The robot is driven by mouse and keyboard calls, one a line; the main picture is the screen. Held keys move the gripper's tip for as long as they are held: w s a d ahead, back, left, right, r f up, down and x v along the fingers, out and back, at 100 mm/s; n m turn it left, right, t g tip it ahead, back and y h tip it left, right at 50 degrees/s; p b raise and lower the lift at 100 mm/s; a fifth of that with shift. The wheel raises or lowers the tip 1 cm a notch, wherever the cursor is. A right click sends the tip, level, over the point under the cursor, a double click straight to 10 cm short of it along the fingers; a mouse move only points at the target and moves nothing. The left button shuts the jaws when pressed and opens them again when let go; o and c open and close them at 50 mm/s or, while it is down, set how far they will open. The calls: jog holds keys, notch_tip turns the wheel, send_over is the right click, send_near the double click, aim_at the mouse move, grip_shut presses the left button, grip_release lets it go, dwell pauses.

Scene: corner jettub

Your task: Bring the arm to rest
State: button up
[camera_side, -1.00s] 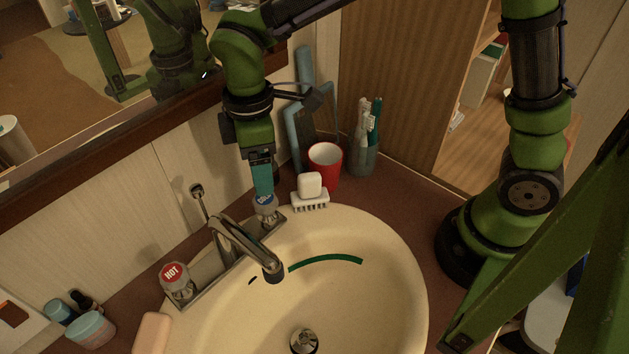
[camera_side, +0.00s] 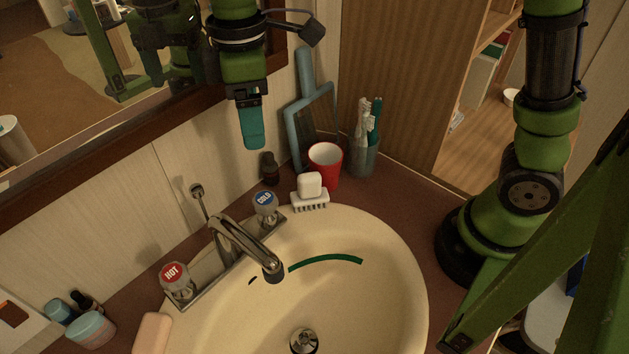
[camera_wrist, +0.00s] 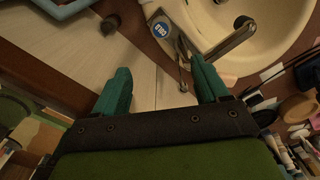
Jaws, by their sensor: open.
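My gripper (camera_side: 254,138) hangs in the air above and behind the cold knob in the side view, its teal fingers pointing down. In the wrist view my gripper (camera_wrist: 160,78) shows its two teal fingers spread apart with nothing between them. The cold knob (camera_side: 264,203), grey with a blue cap, stands clear below my gripper; it also shows in the wrist view (camera_wrist: 161,30). The hot knob (camera_side: 174,279) with a red cap and the chrome faucet (camera_side: 245,243) stand on the same plate at the basin's back edge.
The cream sink basin (camera_side: 395,290) fills the front. A red cup (camera_side: 325,165), white soap on a brush (camera_side: 310,188), a toothbrush holder (camera_side: 363,160) and a blue frame (camera_side: 296,118) stand in the corner. A mirror (camera_side: 60,150) is close on the left wall.

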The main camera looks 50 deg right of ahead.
jog(key=s+d+m+t+y, duration=0.1)
jog(key=s+d+m+t, duration=0.2)
jog(key=s+d+m, duration=0.2)
jog(key=s+d+m+t+y, duration=0.1)
jog(key=s+d+m+t, duration=0.3)
jog(key=d+m, duration=0.6)
jog(key=s+d, duration=0.2)
jog(key=d, duration=0.1)
jog(key=shift+r, duration=0.1)
